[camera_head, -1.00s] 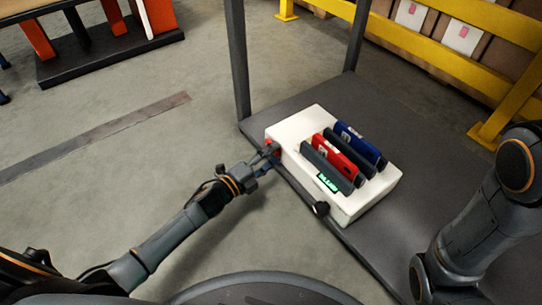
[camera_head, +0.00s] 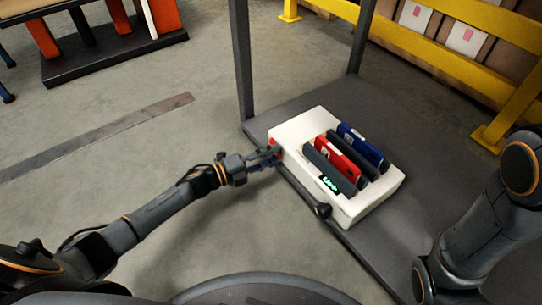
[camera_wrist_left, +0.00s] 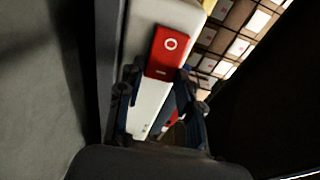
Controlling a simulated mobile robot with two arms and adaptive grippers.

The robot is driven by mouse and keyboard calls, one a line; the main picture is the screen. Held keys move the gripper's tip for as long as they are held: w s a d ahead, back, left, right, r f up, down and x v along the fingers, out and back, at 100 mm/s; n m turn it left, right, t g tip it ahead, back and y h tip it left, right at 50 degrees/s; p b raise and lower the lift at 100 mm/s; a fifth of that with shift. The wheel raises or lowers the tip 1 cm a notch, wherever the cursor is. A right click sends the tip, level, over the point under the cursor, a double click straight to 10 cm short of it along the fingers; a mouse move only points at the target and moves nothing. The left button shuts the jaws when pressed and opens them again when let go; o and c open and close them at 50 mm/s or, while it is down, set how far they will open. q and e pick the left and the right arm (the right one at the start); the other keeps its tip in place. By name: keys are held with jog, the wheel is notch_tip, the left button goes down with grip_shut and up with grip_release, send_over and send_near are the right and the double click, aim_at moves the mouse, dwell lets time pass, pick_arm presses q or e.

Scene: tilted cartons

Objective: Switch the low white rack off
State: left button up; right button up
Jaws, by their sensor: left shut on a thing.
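The low white rack (camera_head: 300,130) lies on a dark grey platform, with several red, blue and dark upright modules in it. A red rocker switch (camera_wrist_left: 167,50) with a white O and a bar mark is on its end face; its edge also shows in the head view (camera_head: 273,142). My left gripper (camera_head: 274,155) is at that end of the rack. In the left wrist view its fingers (camera_wrist_left: 158,76) are on both sides of the switch's lower part, shut on it. A small lit green display (camera_head: 329,185) is on the rack's front, its text too small to read surely. My right gripper is out of view.
The dark platform (camera_head: 420,215) has upright posts (camera_head: 241,60) at its left and back. A black knob (camera_head: 322,210) sticks out at the rack's front edge. Yellow rails (camera_head: 440,70) and cartons stand behind.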

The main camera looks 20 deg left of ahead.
pick_arm(q)
jog(key=o, duration=1.1)
jog(key=shift+o, duration=0.2)
jog(key=v, duration=1.2)
jog(key=shift+s, duration=0.1)
